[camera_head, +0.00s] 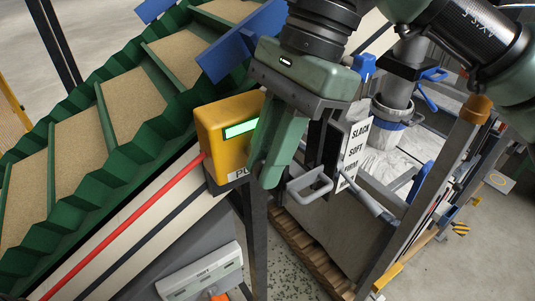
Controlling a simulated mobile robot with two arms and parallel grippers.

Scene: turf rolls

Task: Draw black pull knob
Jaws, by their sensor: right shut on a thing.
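My right gripper (268,178) comes down from the top centre, with its green fingers at the right side of a yellow box (210,138). The box has a lit green display (241,129) and a white label below it, of which only "PU" shows. The fingers cover the rest of the label and the spot beside it. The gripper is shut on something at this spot. The black pull knob cannot be made out; the fingers seem to hide it. My left gripper is not in view.
A green ribbed conveyor (100,150) with sandy panels fills the left. A wooden pallet (308,250) lies below. Open floor shows at lower right.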

